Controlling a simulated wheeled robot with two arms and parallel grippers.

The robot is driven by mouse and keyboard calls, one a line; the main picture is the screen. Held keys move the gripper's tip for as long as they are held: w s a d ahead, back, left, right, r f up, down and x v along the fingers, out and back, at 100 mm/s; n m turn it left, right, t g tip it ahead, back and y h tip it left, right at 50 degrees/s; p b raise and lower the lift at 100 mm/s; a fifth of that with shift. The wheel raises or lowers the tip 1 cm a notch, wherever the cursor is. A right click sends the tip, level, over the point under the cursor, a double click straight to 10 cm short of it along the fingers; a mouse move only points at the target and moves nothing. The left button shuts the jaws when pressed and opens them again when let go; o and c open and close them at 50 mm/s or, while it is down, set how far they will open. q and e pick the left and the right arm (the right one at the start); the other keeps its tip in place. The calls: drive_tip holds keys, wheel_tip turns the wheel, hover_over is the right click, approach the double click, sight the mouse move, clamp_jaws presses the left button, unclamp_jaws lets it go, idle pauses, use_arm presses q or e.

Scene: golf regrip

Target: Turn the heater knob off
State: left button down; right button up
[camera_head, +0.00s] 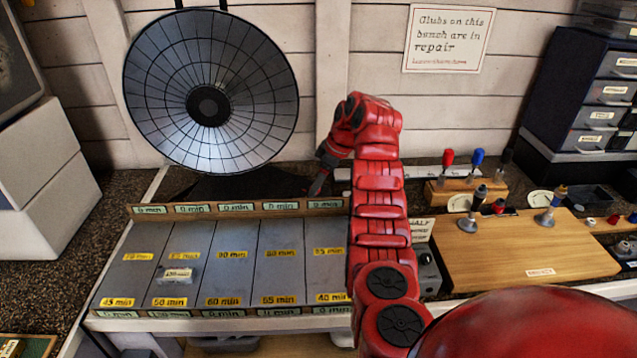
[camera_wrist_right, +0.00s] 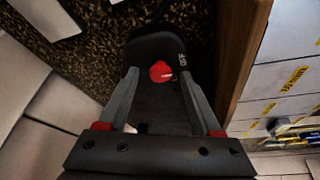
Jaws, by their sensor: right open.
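The heater has a round silver dish (camera_head: 165,85) with a dark grid and dark centre, standing at the back left in the head view. Its black base (camera_head: 235,187) is on the bench below the dish. The red heater knob (camera_wrist_right: 160,71) sits on the black base in the right wrist view, with white lettering beside it that seems to read OFF. My right gripper (camera_head: 317,184) is open at the right end of the base. In the wrist view the knob appears between its fingertips; contact cannot be told. My arm hides part of the bench. My left gripper is out of view.
A grey tray (camera_head: 205,238) with yellow minute labels and a low wooden rim is in front of the heater, with a small labelled block in it. A wooden board (camera_head: 535,250) and club-head holders are at the right. A drawer cabinet (camera_head: 600,110) stands back right.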

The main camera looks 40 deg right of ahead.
drive_tip(key=shift+r, duration=0.1)
drive_tip(key=shift+d+r, duration=0.1)
drive_tip(key=shift+r, duration=0.15)
drive_tip(key=p+v, duration=0.6)
drive_tip(key=v, duration=1)
drive_tip(key=shift+s+r, duration=0.2)
drive_tip(key=shift+r, duration=0.15)
